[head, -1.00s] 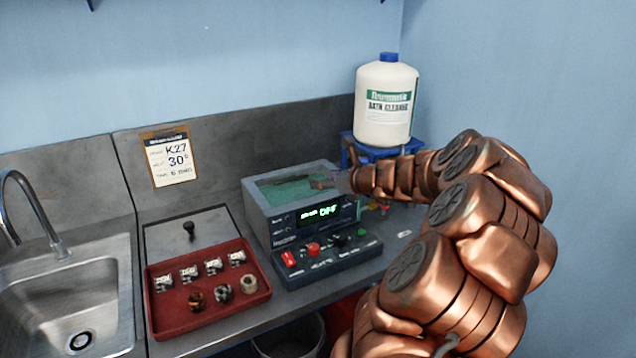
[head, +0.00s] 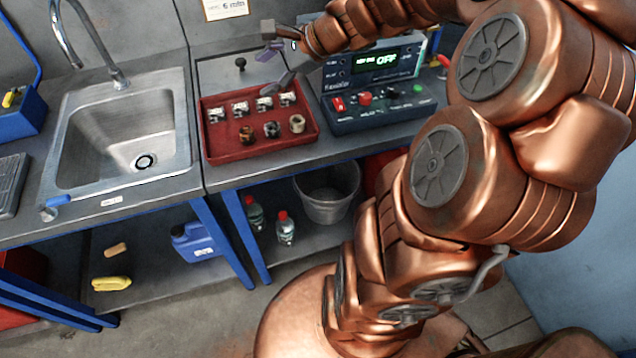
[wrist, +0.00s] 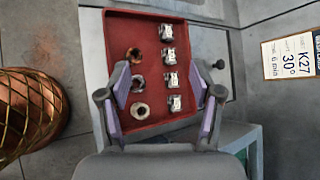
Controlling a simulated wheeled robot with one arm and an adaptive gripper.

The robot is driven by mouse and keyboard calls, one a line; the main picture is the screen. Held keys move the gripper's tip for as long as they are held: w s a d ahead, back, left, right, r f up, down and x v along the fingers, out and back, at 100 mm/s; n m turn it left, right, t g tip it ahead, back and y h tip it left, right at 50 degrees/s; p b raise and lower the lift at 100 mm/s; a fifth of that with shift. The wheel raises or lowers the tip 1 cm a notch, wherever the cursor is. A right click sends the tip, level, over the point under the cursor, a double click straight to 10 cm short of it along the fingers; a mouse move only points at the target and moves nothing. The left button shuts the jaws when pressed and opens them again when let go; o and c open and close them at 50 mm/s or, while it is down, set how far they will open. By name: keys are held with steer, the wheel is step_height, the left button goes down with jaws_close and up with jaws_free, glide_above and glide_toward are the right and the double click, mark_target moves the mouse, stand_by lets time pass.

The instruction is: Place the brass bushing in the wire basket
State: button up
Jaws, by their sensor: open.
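The red tray (head: 225,150) holds a front row of three round rings. The left ring is brownish gold and looks most like the brass bushing (head: 247,133); it also shows in the wrist view (wrist: 133,55). A darker ring and a pale ring lie in line to its right in the head view. My gripper (head: 277,66) is open and empty above the back of the tray; in the wrist view its fingers (wrist: 160,82) spread across the tray, apart from the rings. No wire basket can be made out clearly now; my arm covers the bath's (head: 372,68) top.
Several small labelled blocks (head: 240,109) fill the tray's back row. A black knob (head: 240,64) stands behind the tray. A control box (head: 385,108) with coloured buttons is to the right, and a sink (head: 125,130) to the left. A bin (head: 328,200) stands under the bench.

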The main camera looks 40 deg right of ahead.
steer(key=s+a+f+n+g, duration=0.2)
steer(key=s+a+n+g, duration=0.1)
steer(key=s+a+n, duration=0.35)
steer(key=s+a+f+n+g, duration=0.3)
steer(key=s+a+n, duration=0.2)
steer(key=s+a, duration=0.25)
steer(key=s+d+f+n+g+h, duration=0.1)
steer(key=s+d+n+g+h, duration=0.1)
steer(key=s, duration=0.5)
steer(key=s+d+f+n+g+h, duration=0.1)
steer(key=s+d+n+g+h, duration=0.1)
steer(key=s+n+h, duration=0.2)
steer(key=s+n, duration=0.3)
steer(key=s, duration=0.1)
steer(key=shift+s+f, duration=0.15)
